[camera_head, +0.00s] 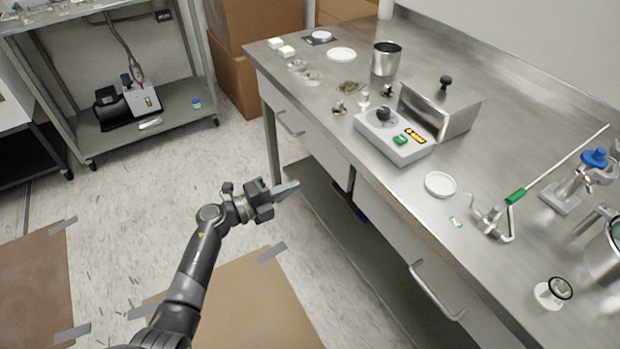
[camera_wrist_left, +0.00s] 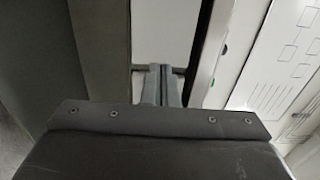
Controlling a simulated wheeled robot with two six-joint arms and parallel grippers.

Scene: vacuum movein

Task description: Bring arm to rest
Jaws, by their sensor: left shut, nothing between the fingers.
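My left arm comes in from the bottom left of the head view. Its gripper (camera_head: 287,188) is shut and empty, in the air beside the front of the steel workbench (camera_head: 465,100). It points right, toward the bench's drawer fronts, and looks apart from them. In the left wrist view the shut fingers (camera_wrist_left: 167,85) show at the middle, with a dark vertical strip on each side and a pale surface beyond. My right gripper is in neither view.
The bench holds a grey device with a green switch (camera_head: 395,137), a steel cup (camera_head: 385,58) and a white dish (camera_head: 440,185). A drawer handle (camera_head: 437,290) sticks out from its front. A shelf cart (camera_head: 150,117) stands back left. The floor (camera_head: 120,200) between is open.

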